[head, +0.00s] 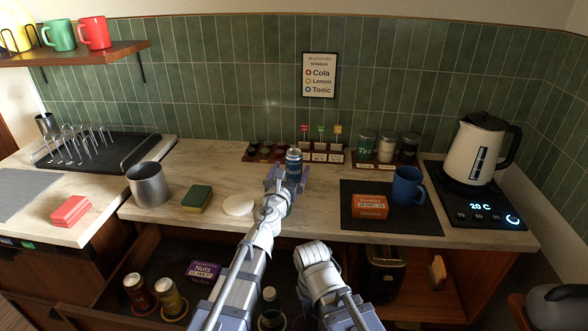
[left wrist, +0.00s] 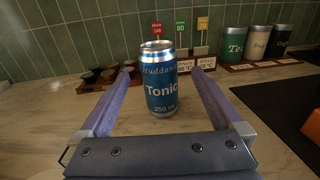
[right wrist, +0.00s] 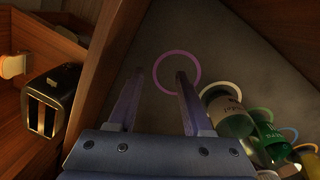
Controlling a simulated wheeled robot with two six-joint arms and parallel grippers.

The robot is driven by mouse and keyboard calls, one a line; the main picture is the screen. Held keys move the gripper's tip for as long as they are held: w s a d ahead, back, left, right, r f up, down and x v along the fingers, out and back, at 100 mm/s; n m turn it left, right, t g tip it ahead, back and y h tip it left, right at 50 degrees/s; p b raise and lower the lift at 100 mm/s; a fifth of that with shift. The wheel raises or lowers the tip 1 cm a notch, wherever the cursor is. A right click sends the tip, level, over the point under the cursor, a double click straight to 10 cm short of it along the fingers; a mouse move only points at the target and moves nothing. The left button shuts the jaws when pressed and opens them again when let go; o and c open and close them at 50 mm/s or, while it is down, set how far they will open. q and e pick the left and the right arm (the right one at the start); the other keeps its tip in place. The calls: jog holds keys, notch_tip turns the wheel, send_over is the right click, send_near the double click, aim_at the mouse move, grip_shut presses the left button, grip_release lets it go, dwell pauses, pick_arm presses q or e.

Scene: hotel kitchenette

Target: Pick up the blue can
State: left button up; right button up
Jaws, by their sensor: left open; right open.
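The blue can (head: 293,165) stands upright on the marble counter. In the left wrist view the blue can (left wrist: 160,82) reads "Tonic" and 250 ml. My left gripper (head: 284,180) is open, with the can between or just beyond its fingertips; the left wrist view shows its fingers (left wrist: 164,75) on either side of the can, with gaps. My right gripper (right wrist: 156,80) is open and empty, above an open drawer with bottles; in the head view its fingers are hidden.
A white round disc (head: 238,205), a sponge (head: 197,199) and a metal pot (head: 149,185) stand left of the can. A dark mat (head: 352,222) with an orange box (head: 369,206) and a blue mug (head: 407,186) lies right. Canisters (head: 366,146) stand behind.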

aim_at(292, 167)
pick_arm(q)
jog(key=shift+f+x, duration=0.15)
jog(key=shift+x, duration=1.1)
jog(key=shift+f+x, duration=0.15)
jog(key=shift+x, duration=1.1)
jog(key=shift+a, duration=0.1)
jog(key=shift+c, duration=0.2)
grip_shut()
